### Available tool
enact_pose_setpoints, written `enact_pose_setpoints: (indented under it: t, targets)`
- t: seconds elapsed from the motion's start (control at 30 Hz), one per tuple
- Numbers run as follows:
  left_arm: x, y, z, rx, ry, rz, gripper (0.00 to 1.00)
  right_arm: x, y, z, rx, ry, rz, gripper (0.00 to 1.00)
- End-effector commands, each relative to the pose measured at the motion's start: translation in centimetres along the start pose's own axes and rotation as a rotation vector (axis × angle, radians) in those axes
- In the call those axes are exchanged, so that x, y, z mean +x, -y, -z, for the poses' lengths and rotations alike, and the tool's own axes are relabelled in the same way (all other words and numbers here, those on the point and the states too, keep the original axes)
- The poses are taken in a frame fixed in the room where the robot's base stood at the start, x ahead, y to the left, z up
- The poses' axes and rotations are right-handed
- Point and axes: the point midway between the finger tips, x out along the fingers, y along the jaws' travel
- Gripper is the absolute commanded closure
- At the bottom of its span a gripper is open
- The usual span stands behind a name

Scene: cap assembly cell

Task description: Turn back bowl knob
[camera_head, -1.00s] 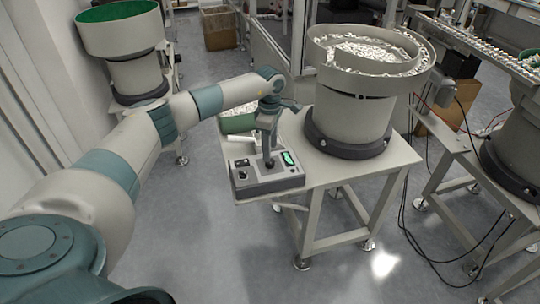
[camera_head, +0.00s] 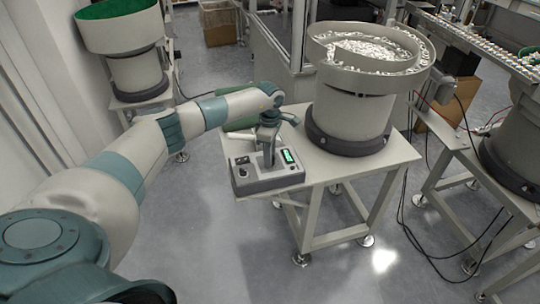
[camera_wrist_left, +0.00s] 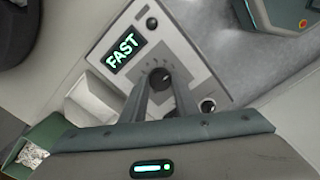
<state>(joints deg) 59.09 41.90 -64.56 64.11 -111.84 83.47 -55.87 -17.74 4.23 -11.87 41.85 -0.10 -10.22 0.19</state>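The grey control box (camera_head: 241,187) stands at the left corner of the feeder table, with a lit green display (camera_head: 289,156). In the left wrist view the display (camera_wrist_left: 125,50) reads FAST. The dark round knob (camera_wrist_left: 160,78) sits on the box's face beside the display. My left gripper (camera_head: 268,163) points down at the box. In the left wrist view its fingers (camera_wrist_left: 161,84) stand on either side of the knob and appear closed on it. In the head view the fingers hide the knob. My right gripper is not in view.
A bowl feeder (camera_head: 348,112) full of small parts stands behind the box on the same table (camera_head: 375,166). A second feeder (camera_head: 518,150) is at the right, with loose cables hanging between. A green-lined bowl (camera_head: 118,25) stands at the back left.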

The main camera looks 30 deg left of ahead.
Motion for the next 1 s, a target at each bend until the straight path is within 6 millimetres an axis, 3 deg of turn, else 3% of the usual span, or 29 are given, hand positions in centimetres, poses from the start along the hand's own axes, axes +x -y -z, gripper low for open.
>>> enact_pose_setpoints:
  t: [0.47,1.0]
  targets:
    - [0.0,-0.1,0.0,-0.09,0.001,-0.001,0.95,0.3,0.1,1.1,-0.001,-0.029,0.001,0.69]
    - [0.0,-0.1,0.0,-0.435,0.001,-0.001,0.95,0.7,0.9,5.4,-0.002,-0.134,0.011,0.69]
